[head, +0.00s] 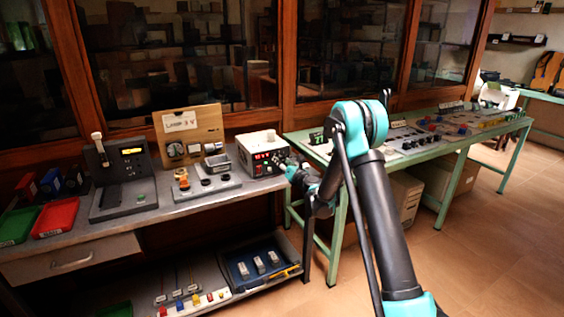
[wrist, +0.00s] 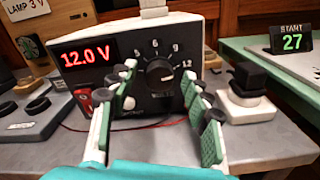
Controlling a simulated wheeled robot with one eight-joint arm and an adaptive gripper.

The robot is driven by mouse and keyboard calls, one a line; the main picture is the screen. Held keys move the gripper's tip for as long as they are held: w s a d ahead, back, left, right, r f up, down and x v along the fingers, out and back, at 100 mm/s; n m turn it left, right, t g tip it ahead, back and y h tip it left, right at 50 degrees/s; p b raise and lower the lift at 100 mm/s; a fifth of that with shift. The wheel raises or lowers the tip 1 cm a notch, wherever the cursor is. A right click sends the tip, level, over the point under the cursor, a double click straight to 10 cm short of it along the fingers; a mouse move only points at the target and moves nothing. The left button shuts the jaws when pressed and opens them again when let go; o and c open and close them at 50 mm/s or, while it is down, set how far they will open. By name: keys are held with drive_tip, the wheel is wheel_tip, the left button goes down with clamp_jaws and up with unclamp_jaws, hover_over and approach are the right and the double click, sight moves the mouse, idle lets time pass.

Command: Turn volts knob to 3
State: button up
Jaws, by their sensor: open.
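The white power supply with a dark front panel (head: 262,138) stands at the right end of the grey bench. In the wrist view its red display (wrist: 87,53) reads 12.0 V. The 3 mark cannot be made out. My gripper (wrist: 161,78) is open in front of the panel, one finger to each side of the knob in the picture. Contact is not visible. In the head view my gripper (head: 291,166) partly covers the panel's right side.
A red switch (wrist: 83,100) is left of the fingers. A white block with a black knob (wrist: 248,85) stands close right of them. A wooden panel marked "LAMP 3 V" (head: 181,123) stands left of the supply. A green table (head: 320,153) adjoins at right.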

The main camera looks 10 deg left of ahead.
clamp_jaws()
